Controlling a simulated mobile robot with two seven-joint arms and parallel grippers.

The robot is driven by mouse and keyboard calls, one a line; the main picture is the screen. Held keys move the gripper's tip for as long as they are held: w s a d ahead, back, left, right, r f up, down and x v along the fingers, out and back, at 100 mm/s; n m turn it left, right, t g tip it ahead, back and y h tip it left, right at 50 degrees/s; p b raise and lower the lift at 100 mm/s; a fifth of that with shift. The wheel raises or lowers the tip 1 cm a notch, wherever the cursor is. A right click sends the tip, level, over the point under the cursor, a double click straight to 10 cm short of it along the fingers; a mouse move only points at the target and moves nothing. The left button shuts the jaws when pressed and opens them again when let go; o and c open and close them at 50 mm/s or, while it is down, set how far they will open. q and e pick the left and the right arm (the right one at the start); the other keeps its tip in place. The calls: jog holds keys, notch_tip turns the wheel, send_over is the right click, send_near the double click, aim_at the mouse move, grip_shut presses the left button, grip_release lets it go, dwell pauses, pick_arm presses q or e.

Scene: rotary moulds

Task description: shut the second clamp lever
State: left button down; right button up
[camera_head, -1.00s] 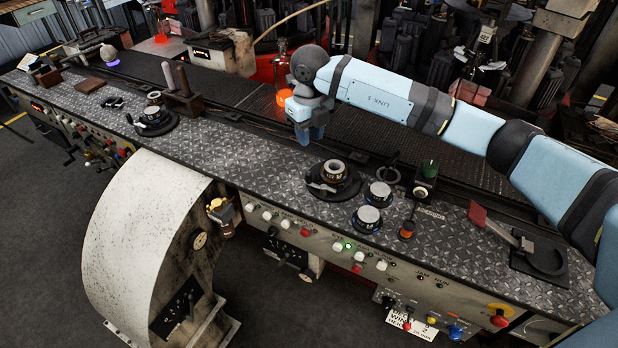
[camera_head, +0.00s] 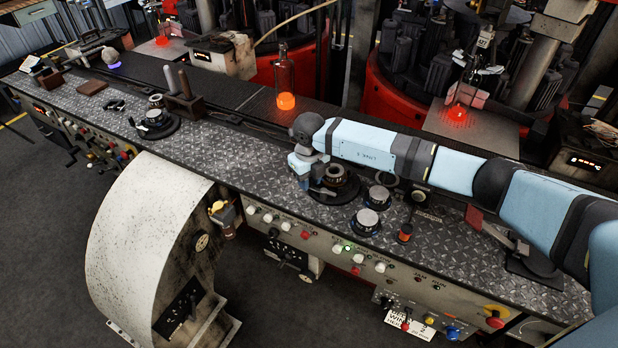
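A dark round fixture (camera_head: 346,197) with a ring-shaped mould (camera_head: 337,173) on top sits on the bench in front of my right arm. A small grey clamp lever (camera_head: 324,191) shows at its near left side. My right gripper (camera_head: 304,183) points down at the left edge of this fixture, close to the lever; I cannot tell whether it touches. Its fingers are small and dark here, so their opening is unclear. The gripper hides part of the fixture's left side. A similar round fixture (camera_head: 156,124) with its own lever stands further left. My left gripper is not in view.
Two round dark pieces with pale tops (camera_head: 379,197) (camera_head: 366,220) stand right of the fixture. A red-handled lever (camera_head: 474,217) is further right, below my arm. A bottle with a glowing base (camera_head: 286,90) stands behind. The treadplate left of the gripper (camera_head: 240,160) is clear.

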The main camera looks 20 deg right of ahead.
grip_shut()
